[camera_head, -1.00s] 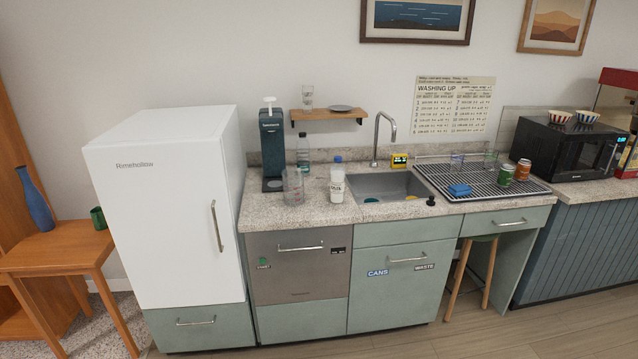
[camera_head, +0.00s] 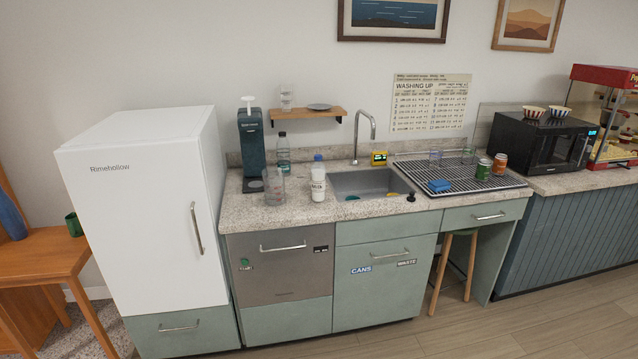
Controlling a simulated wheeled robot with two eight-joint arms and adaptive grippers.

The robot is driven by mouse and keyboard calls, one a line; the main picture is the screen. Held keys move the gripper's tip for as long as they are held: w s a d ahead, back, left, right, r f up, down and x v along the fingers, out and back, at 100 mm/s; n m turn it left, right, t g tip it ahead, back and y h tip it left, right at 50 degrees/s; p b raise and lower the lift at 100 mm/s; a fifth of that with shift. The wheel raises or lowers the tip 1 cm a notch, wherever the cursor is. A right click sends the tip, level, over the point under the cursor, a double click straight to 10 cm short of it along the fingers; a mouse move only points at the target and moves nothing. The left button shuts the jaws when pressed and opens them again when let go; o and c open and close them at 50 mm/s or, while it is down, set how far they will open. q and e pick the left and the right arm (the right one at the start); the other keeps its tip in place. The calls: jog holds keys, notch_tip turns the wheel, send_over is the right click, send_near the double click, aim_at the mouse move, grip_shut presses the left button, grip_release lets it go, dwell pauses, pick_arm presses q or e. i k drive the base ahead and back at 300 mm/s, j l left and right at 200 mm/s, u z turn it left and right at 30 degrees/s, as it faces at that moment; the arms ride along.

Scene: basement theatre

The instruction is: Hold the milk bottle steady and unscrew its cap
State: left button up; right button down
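The milk bottle (camera_head: 318,183) is white with a blue cap (camera_head: 318,158). It stands upright on the speckled counter (camera_head: 240,209), just left of the sink, with its cap on. A clear measuring jug (camera_head: 274,186) stands to its left, and a clear bottle with a dark cap (camera_head: 283,153) stands behind. Neither of my grippers shows in the head view, and nothing touches the milk bottle.
The sink (camera_head: 372,181) and its tall tap are right of the bottle. A drying rack (camera_head: 460,182) holds a blue sponge, two cans and glasses. A dark dispenser (camera_head: 251,150) and a white fridge (camera_head: 150,220) stand left.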

aim_at(318, 169)
jog(key=i+l+z, duration=0.15)
jog(key=i+z, duration=0.15)
jog(key=i, duration=0.2)
jog(key=i+l+z, duration=0.1)
jog(key=i+z, duration=0.15)
jog(key=i, duration=0.2)
